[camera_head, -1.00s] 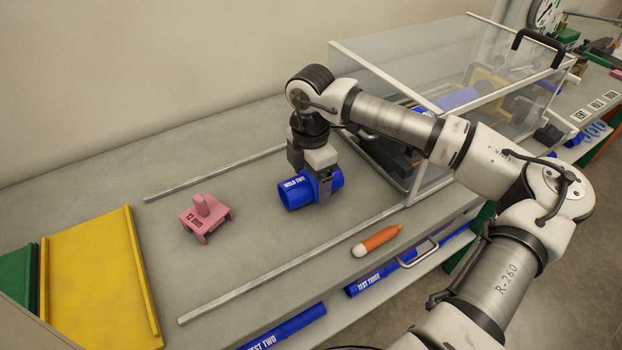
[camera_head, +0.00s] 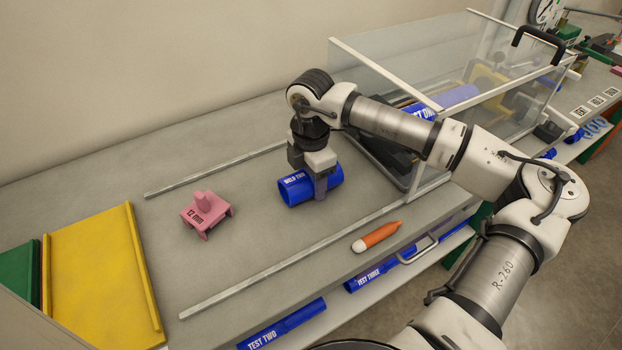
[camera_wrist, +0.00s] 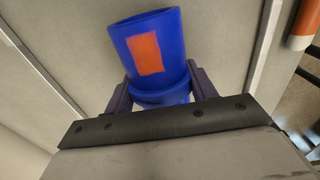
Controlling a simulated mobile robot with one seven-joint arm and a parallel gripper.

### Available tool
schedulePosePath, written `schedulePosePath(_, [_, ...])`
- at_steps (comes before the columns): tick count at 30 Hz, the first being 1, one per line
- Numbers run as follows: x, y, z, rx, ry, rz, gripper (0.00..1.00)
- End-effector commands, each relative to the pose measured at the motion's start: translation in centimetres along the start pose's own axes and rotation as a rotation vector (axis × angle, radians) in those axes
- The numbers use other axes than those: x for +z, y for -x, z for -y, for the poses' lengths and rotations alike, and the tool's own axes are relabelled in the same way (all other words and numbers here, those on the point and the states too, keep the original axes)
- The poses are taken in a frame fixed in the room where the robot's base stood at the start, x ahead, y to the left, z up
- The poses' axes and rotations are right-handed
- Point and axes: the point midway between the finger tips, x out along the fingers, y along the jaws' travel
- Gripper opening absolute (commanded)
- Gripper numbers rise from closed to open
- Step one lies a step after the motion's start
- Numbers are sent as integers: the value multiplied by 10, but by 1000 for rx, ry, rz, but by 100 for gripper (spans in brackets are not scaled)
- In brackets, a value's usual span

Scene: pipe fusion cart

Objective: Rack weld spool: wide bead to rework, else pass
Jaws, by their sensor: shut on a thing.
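A short blue pipe spool lettered WELD TWO (camera_head: 297,187) is between the rails on the bench. My gripper (camera_head: 318,186) is above it and shut on it around its middle. In the wrist view the same spool (camera_wrist: 175,22) shows an open end and an orange patch, with a finger on each side. A raised ring crosses it near the fingers; its width is hard to judge. I cannot tell whether the spool touches the bench. A pink gauge marked 12 mm (camera_head: 207,212) stands left of the spool. A yellow panel (camera_head: 95,275) and a green panel (camera_head: 20,272) lie at the far left.
Two metal rails (camera_head: 290,262) run along the bench. An orange marker (camera_head: 377,237) lies near the front edge. A glass-sided hood (camera_head: 400,60) stands behind my arm at right. Blue pipes TEST TWO (camera_head: 285,325) and TEST THREE (camera_head: 370,280) are on the lower shelf. Bench left of the gauge is clear.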

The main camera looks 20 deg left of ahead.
Motion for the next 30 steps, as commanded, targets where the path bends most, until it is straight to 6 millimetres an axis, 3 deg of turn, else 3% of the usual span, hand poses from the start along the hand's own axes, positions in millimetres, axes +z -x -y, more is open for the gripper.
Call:
schedulePosePath(5, [1, 17, -1, 2, 0, 4, 30])
schedulePosePath(12, [1, 65, -1, 3, 0, 5, 30])
schedulePosePath(18, [0, 93, 0, 1, -1, 1, 30])
schedulePosePath(30, [0, 100, 0, 0, 1, 0, 30])
